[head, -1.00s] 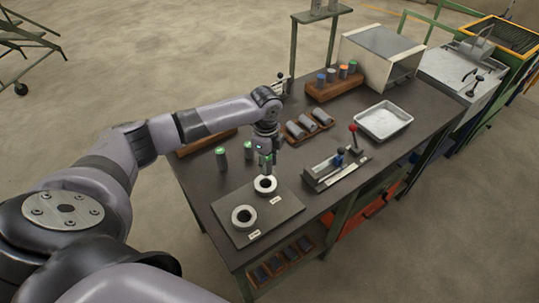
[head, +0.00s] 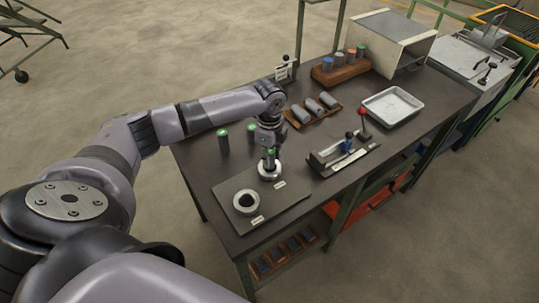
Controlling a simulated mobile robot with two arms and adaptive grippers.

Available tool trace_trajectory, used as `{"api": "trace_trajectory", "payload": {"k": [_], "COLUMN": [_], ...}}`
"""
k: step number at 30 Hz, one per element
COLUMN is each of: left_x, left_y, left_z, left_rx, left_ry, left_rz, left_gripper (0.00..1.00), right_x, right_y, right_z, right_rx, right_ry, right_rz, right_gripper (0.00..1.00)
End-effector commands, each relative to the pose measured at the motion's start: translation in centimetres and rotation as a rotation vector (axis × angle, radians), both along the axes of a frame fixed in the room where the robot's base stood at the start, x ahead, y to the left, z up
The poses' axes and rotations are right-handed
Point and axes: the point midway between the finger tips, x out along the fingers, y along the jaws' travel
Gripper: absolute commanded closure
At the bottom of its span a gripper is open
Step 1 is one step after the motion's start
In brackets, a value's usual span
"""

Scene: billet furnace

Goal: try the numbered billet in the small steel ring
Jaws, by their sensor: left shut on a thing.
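My left gripper (head: 269,150) is shut on a green-topped grey billet (head: 271,153), upright at the farther steel ring (head: 262,174). The billet's lower end is at this ring's opening; the fingers hide how deep it sits, and I cannot tell if it is inside. The nearer steel ring (head: 246,211) is empty. Both rings lie on a dark plate (head: 284,200) with small white labels, too small to read. The farther ring looks the smaller. No number on the billet can be read. My right gripper is not in view.
Two green-topped billets (head: 223,142) stand left of the gripper. A gauge fixture (head: 343,158) with blue and red knobs is to the right. Behind are a tray of lying billets (head: 296,121), a wooden rack (head: 340,76), a steel pan (head: 392,120) and a box oven (head: 402,55).

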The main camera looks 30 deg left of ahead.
Motion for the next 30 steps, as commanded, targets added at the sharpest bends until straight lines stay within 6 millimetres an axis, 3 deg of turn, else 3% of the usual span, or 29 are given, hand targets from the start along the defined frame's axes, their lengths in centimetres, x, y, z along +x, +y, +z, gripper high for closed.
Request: {"api": "trace_trajectory", "payload": {"k": [30], "left_x": [0.10], "left_y": [0.02], "left_z": [-0.57], "left_rx": [-0.001], "left_ry": [-0.003], "left_rz": [0.000], "left_gripper": [1.00], "right_x": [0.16], "right_y": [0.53], "right_z": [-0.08], "right_rx": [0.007], "right_ry": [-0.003], "right_rz": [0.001], "right_gripper": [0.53]}}
